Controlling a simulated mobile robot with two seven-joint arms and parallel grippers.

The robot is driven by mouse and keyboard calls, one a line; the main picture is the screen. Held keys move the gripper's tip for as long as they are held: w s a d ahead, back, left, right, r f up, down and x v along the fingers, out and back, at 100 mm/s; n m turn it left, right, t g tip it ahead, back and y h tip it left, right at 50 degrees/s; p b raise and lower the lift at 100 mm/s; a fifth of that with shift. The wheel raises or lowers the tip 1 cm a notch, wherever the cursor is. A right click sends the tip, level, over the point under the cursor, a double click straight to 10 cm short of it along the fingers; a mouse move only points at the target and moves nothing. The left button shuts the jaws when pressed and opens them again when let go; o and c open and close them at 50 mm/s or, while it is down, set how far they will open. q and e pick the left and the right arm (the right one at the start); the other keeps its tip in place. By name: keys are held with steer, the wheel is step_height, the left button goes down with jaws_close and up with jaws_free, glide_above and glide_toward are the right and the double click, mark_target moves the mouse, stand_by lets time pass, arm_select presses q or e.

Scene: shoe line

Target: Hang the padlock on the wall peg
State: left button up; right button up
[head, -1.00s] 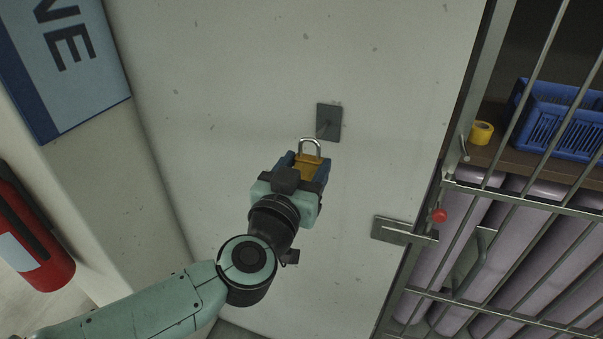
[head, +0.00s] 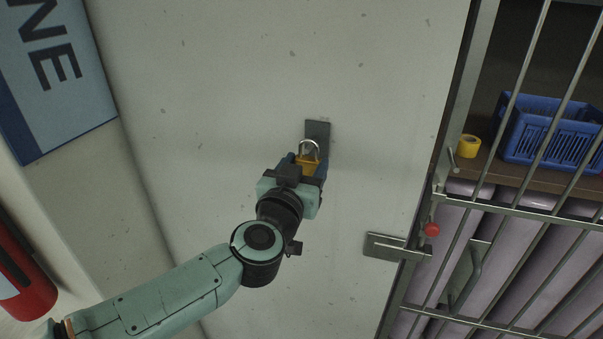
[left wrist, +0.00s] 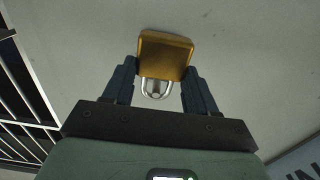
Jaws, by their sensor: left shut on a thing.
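The padlock has a brass body (head: 306,163) and a steel shackle (head: 309,147). My left gripper (head: 307,171) is shut on its body, with the shackle pointing up in the head view. The dark plate of the wall peg (head: 318,128) is on the pale wall directly behind the shackle, which overlaps its lower part. The peg itself is hard to make out, and I cannot tell whether the shackle is around it. In the left wrist view the brass body (left wrist: 164,54) sits between my left fingers (left wrist: 160,76), with the shackle (left wrist: 157,88) below it. My right gripper is not in view.
A barred metal gate (head: 510,208) with a latch plate (head: 385,246) and a red knob (head: 432,230) stands to the right. Behind it are a blue basket (head: 545,135) and yellow tape (head: 468,146). A red extinguisher (head: 25,275) is at left. The wall around the plate is clear.

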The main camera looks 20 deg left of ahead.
arm_select(q)
steer(key=shift+w, duration=1.05)
steer(key=shift+w+f, duration=0.45)
steer(key=shift+w, duration=0.1)
steer(key=o, duration=1.3)
steer(key=shift+f, duration=0.1)
steer(key=shift+s, duration=0.1)
